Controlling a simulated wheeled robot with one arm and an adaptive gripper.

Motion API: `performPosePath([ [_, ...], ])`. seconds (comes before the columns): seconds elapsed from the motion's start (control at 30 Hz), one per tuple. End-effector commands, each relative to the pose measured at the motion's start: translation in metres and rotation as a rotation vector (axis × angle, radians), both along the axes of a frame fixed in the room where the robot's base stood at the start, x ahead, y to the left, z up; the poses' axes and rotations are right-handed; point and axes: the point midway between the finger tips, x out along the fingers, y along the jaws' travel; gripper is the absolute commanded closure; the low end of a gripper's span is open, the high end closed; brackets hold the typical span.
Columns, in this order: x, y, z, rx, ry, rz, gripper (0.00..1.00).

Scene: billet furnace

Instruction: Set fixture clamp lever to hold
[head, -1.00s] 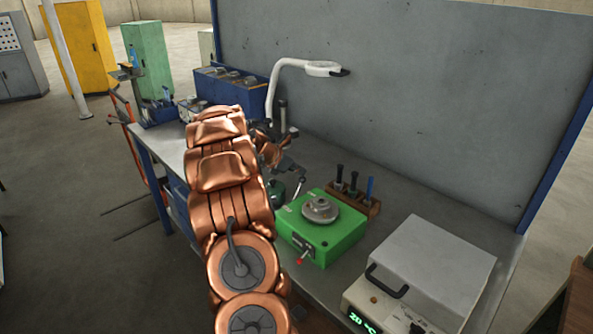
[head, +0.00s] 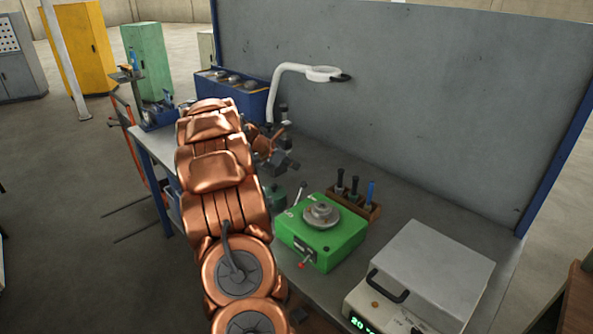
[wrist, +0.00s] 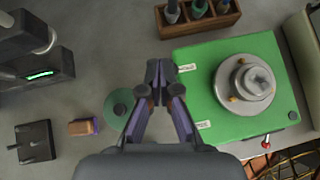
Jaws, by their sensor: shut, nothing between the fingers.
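The fixture is a green box (head: 335,247) on the bench with a round grey metal chuck (head: 320,213) on top; it also shows in the wrist view (wrist: 215,98), with two small white labels by its left edge. A thin lever (head: 299,192) with a dark tip stands up at the box's back left corner in the head view. I cannot make it out in the wrist view, where my gripper may hide it. My gripper (wrist: 160,73) is shut and empty, over the box's left edge. In the head view my gripper (head: 285,163) is behind and left of the lever, apparently apart from it.
A red-tipped small lever (head: 303,265) sticks out at the box's front. A wooden tool rack (head: 362,208) stands behind it, a grey lidded device (head: 430,270) to the right. A green disc (wrist: 118,110) and brown block (wrist: 82,127) lie left. A white lamp (head: 285,80) rises behind.

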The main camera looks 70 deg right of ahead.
Motion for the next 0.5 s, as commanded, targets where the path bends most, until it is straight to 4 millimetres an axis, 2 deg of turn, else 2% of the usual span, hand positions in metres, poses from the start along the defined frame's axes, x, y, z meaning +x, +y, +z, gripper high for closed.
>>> performPosePath([
  [0.5,0.005,-0.012,0.067,-0.001,-0.001,-0.001,1.0],
])
